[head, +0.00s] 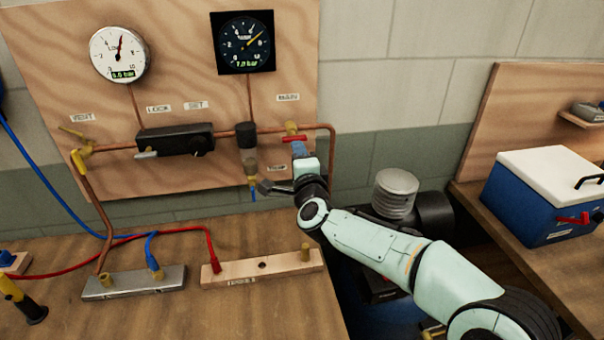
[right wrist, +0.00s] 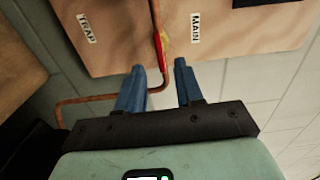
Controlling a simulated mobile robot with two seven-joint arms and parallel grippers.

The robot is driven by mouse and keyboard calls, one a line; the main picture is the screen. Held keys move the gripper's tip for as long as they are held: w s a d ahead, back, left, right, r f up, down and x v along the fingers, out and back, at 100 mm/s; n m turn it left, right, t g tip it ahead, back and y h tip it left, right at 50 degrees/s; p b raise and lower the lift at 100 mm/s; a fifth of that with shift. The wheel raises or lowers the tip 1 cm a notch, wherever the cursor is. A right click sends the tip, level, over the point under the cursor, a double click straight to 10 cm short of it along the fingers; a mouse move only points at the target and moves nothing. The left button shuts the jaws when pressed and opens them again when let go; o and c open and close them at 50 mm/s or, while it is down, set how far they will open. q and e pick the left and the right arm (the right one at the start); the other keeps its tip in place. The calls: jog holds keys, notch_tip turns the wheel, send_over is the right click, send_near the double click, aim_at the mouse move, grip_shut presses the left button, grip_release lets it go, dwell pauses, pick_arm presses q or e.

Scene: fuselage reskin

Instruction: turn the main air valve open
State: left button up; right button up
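The main air valve has a yellow body (head: 291,127) and a red handle (head: 295,138), on the copper pipe below the MAIN label (head: 288,97). The red handle also shows in the right wrist view (right wrist: 160,52), where it looks roughly in line with the pipe. My right gripper (head: 299,148) is just below the handle in the head view. In the right wrist view its two blue fingers (right wrist: 160,76) are apart with nothing held, and the handle lies just ahead of the gap. Contact cannot be told. My left gripper is not in view.
A black regulator block (head: 175,140) and a trap (head: 250,167) sit left of the valve. Hoses and metal blocks lie on the bench (head: 150,315). A blue box (head: 535,205) stands right.

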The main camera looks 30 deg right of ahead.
jog(key=shift+b+v, duration=0.35)
jog(key=shift+v, duration=2.05)
